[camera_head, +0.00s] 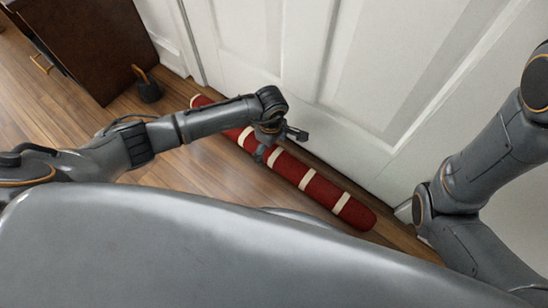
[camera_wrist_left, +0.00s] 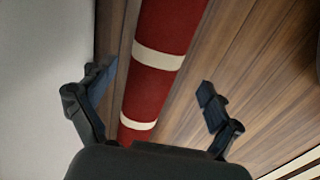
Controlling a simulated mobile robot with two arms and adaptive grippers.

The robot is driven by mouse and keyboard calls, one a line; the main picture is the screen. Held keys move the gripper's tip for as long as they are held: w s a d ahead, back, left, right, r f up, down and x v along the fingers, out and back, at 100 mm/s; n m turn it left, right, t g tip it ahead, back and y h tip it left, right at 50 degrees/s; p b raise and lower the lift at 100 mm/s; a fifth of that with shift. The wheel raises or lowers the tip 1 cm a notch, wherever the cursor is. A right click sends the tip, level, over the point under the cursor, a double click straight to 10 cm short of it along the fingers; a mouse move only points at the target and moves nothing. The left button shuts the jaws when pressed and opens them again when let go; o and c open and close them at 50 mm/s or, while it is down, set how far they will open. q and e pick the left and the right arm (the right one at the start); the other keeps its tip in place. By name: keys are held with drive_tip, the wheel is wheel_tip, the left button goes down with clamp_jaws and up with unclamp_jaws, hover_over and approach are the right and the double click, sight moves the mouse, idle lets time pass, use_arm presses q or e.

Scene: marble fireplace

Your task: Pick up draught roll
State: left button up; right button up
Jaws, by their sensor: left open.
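The draught roll (camera_head: 318,188) is a long red roll with cream bands. It lies on the floor along the foot of the white door in the head view. My left gripper (camera_head: 280,143) is above the roll's middle and hides part of it. In the left wrist view the roll (camera_wrist_left: 166,30) runs between the two spread fingers of my left gripper (camera_wrist_left: 152,88). The fingers are open, with a gap to the roll on both sides. I cannot tell how high they are above it. My right arm shows at the right edge of the head view, but its gripper is out of view.
The white panelled door (camera_head: 300,50) stands right behind the roll. A dark wooden cabinet (camera_head: 90,40) and a small dark object with a brown handle (camera_head: 148,88) are at the upper left. The wooden floor (camera_head: 185,172) is clear in front of the roll.

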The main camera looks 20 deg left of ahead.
sight(274, 151)
use_arm(q)
drive_tip(key=shift+w+d+f+b, duration=0.15)
drive_tip(key=shift+d+f+b, duration=0.05)
drive_tip(key=shift+f+b, duration=1.1)
drive_tip(key=shift+w+d+f+b, duration=0.1)
drive_tip(key=shift+d+f+b, duration=0.05)
drive_tip(key=shift+f+b, duration=1.15)
drive_tip(key=shift+r, duration=0.1)
drive_tip(key=c, duration=1.8)
drive_tip(key=shift+c, duration=0.2)
drive_tip(key=shift+r+p, duration=0.15)
drive_tip(key=shift+p, duration=0.2)
